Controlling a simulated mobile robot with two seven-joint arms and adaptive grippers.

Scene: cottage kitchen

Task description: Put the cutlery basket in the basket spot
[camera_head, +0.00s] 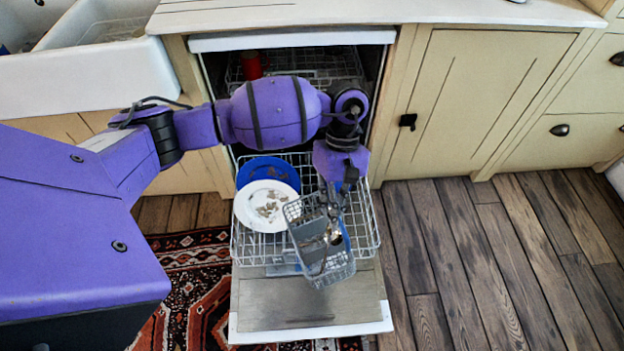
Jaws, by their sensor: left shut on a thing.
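A grey wire cutlery basket (338,267) with some cutlery in it hangs tilted over the front of the lower dishwasher rack (368,238). My left gripper (333,205) comes down from above and is shut on the basket at its upper part. The lower rack is pulled out above the open dishwasher door (260,303). The basket spot is not clearly visible; the basket and my gripper cover part of the rack. I cannot tell whether the basket touches the rack. My right gripper is not in view.
A white plate with food bits (262,208) and a blue plate (262,170) stand in the rack left of the basket. A red cup (251,66) is in the upper rack. A patterned rug (187,285) lies left of the door. The wooden floor (470,260) at right is clear.

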